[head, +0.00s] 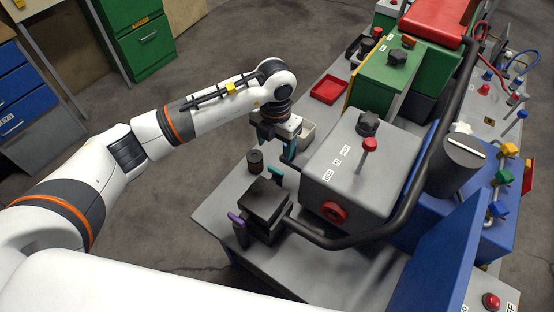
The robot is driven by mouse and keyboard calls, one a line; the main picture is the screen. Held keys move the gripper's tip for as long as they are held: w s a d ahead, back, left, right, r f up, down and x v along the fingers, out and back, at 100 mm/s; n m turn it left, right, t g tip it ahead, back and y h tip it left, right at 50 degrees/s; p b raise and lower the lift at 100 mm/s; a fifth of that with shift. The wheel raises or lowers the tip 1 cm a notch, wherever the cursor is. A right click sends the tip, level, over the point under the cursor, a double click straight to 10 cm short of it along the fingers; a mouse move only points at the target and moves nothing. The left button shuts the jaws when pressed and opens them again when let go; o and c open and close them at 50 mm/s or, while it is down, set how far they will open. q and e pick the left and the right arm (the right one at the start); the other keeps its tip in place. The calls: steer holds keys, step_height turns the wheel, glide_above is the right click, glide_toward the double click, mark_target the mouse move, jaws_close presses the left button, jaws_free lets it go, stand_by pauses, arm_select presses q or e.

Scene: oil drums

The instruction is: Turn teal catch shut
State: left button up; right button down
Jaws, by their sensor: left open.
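The teal catch (275,171) shows as a small teal piece beside the dark block on the grey bench, left of the grey box. My left gripper (278,146) is open, pointing down just above and behind the catch. Another teal patch shows at the gripper's fingers; I cannot tell whether it belongs to a finger or to the catch. Contact between gripper and catch is not clear, and neither is the catch's turn position. My right gripper is not in view.
A purple-handled catch (237,218) stands left of the dark block (264,203). A dark cylinder (255,162) stands near the bench edge. The grey box (350,170) with red and black knobs and a thick dark pipe (405,215) bound the right side. A red tray (328,89) lies behind.

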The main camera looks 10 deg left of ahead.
arm_select(q)
steer(key=p, duration=0.2)
glide_above(275, 169)
steer(key=f, duration=0.5)
steer(key=shift+s, duration=0.3)
steer(key=f, duration=0.3)
steer(key=shift+w, duration=0.3)
steer(key=shift+s+f+p, duration=0.1)
steer(key=shift+f+p, duration=0.3)
steer(key=shift+f, duration=0.55)
steer(key=c, duration=1)
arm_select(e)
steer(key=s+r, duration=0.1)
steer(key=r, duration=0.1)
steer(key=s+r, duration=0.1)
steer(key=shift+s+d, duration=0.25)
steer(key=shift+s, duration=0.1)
